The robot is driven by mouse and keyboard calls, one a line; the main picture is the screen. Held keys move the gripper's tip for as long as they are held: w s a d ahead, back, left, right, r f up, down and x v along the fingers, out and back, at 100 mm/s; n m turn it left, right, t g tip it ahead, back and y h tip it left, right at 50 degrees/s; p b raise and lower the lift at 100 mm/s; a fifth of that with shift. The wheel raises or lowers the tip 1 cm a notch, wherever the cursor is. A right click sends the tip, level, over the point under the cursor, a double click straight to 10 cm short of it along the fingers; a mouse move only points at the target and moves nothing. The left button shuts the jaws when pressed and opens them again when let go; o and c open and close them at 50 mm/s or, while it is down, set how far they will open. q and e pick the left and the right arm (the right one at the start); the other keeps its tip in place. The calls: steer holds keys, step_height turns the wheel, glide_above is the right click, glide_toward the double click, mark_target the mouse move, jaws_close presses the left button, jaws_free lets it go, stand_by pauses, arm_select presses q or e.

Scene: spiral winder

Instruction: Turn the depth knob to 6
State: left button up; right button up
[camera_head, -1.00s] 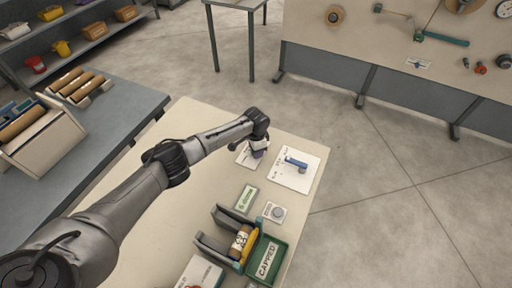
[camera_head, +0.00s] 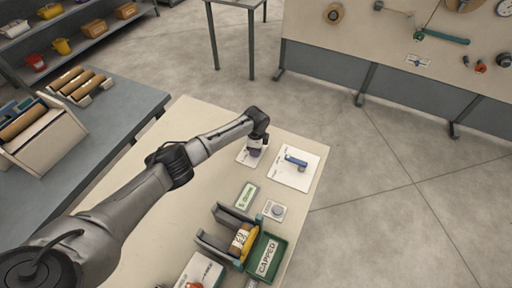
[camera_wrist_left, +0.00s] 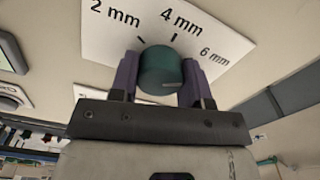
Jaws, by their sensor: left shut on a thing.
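The depth knob (camera_wrist_left: 160,70) is a round teal knob on a white dial plate (camera_wrist_left: 108,40) marked 2 mm, 4 mm and 6 mm in the left wrist view. My left gripper (camera_wrist_left: 158,80) is shut on the knob, with one purple finger on each side of it. A faint light mark shows on the knob's face, but I cannot tell which number it points to. In the head view, my left gripper (camera_head: 255,150) is over the dial plate (camera_head: 244,158) on the cream table, and it hides the knob. My right gripper is not in view.
A white plate with a blue crank (camera_head: 296,161) is just right of the gripper. Nearer are a green-lettered label (camera_head: 246,196), a grey round button (camera_head: 277,211), a cradle with a roll (camera_head: 240,240) and a green CAPPED tray (camera_head: 280,258).

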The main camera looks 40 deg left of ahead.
arm_select(q)
steer(key=shift+r, duration=0.1)
stand_by(0.3)
steer(key=o, duration=0.9)
steer(key=shift+o, duration=0.2)
step_height(320, 180, up, 14)
steer(key=p, duration=0.2)
stand_by(0.4)
